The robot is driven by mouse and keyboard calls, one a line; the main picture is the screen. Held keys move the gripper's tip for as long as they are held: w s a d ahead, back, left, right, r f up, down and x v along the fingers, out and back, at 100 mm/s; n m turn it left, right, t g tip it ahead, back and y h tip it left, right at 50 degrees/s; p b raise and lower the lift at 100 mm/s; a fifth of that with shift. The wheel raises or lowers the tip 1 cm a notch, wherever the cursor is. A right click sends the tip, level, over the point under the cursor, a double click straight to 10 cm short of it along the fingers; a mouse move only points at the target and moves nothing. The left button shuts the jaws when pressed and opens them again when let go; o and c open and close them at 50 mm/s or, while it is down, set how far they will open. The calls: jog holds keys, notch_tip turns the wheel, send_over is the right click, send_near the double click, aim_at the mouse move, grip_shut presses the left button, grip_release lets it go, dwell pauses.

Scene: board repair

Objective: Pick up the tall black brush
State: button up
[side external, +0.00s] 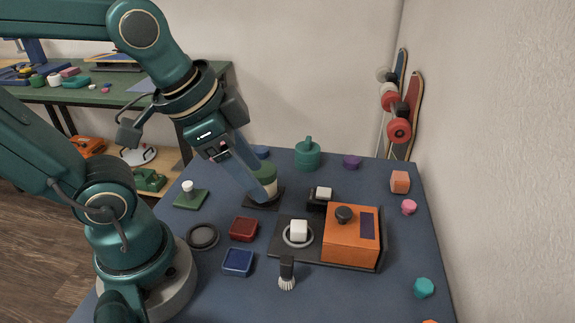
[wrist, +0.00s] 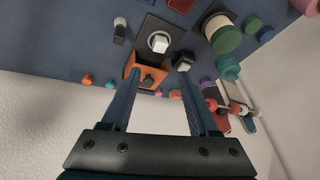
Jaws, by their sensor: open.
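The black brush (side external: 287,270) stands on the blue table near its front edge, with its dark handle up and pale bristles down. It also shows at the upper left of the wrist view (wrist: 120,33), clear of my fingers. My gripper (side external: 256,190) is open, and no object shows held between its fingers in the wrist view (wrist: 163,80). In the side view it is behind and left of the brush, overlapping a green and cream cup (side external: 268,177); I cannot tell whether they touch.
A blue tray (side external: 238,262), red tray (side external: 244,228) and black ring (side external: 202,236) lie left.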

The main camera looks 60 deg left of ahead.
jog(key=w+d+f+m+g, duration=0.2)
jog(key=d+f+m, duration=0.1)
jog(key=m, duration=0.2)
jog(key=m+g, duration=0.3)
jog(key=m, duration=0.1)
send_over(287, 260)
jog(key=f, duration=0.4)
jog(key=shift+w+a+f, duration=0.2)
jog(key=shift+w+f, duration=0.1)
jog(key=shift+s+d+f, duration=0.2)
jog(key=shift+s+f, duration=0.15)
jog(key=shift+f, duration=2.6)
grip_shut()
